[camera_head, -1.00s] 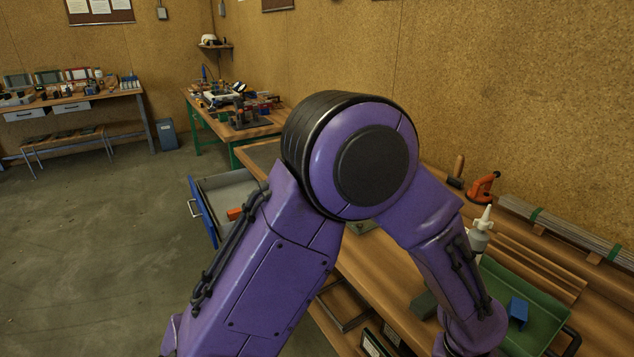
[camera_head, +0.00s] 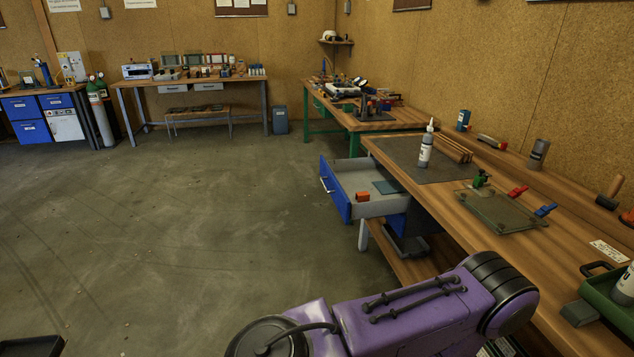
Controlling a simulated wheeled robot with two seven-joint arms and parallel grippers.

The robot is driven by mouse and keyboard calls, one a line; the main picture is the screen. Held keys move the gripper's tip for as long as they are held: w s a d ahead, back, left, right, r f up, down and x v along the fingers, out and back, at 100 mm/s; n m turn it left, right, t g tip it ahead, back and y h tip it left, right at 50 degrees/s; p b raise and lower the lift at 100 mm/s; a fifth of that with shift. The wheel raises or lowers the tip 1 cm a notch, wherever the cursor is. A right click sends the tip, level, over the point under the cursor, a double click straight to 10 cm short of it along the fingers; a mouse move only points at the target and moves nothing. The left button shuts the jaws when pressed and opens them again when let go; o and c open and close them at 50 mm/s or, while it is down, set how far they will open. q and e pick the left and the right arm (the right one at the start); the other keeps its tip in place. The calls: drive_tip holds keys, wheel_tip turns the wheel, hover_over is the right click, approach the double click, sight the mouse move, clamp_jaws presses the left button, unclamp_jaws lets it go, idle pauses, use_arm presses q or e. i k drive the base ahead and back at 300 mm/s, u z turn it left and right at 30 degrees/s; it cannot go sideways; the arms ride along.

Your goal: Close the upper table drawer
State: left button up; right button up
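The upper table drawer (camera_head: 335,192) has a blue front and a grey inside. It stands pulled out to the left from the wooden workbench (camera_head: 465,212). A metal handle (camera_head: 326,182) is on its front. An orange item (camera_head: 362,197) and a flat teal piece (camera_head: 387,187) lie in the drawer. A purple arm of mine crosses the bottom of the head view, apart from the drawer. Neither of my grippers shows in this view.
A bottle (camera_head: 426,150) stands on the dark mat (camera_head: 400,155) on the bench. A glass plate with clamps (camera_head: 503,211) lies nearer. A green tray (camera_head: 602,290) is at the right. The floor left of the drawer is clear.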

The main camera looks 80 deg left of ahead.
sight(342, 178)
drive_tip(key=u, duration=0.75)
drive_tip(key=i, duration=0.25)
drive_tip(key=u, duration=2.1)
drive_tip(key=i, duration=1.35)
drive_tip(key=z, duration=0.6)
drive_tip(key=i, duration=0.55)
drive_tip(key=z, duration=0.45)
